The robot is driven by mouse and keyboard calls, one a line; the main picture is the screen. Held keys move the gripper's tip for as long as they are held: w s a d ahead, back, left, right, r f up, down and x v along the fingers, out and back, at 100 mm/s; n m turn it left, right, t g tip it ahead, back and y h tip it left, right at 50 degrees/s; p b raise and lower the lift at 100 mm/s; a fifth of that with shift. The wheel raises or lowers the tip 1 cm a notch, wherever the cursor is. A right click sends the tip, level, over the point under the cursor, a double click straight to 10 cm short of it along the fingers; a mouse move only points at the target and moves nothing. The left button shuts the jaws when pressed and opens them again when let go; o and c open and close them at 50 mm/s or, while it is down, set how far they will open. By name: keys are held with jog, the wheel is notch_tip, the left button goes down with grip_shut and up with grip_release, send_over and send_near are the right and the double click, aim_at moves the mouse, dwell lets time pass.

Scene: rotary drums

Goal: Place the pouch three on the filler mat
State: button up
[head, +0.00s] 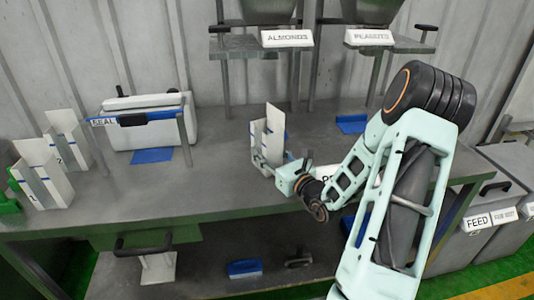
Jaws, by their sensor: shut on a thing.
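A white upright pouch (274,126) stands at the middle of the bench, below the ALMONDS sign. I cannot read a number on it, so I cannot confirm it is pouch three. My gripper (265,163) reaches in from the right and is shut on its lower part. I cannot tell whether the pouch touches the bench. A small bit of blue shows just right of the pouch, mostly hidden by it. A blue mat (352,124) lies on the bench below the PEANUTS sign. No mat is visibly labelled as the filler mat.
Two other white pouches, one nearer (42,172) and one behind (67,137), stand at the bench's left. A sealer (150,118) has a blue mat (152,155) before it. Hoppers and shelves (248,44) overhang the back. The bench's front middle (190,190) is clear. Bins (488,228) stand right.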

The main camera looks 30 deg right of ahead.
jog(key=shift+f, duration=0.2)
jog(key=o, duration=1.2)
jog(key=shift+c, duration=0.2)
jog(key=shift+r, duration=0.1)
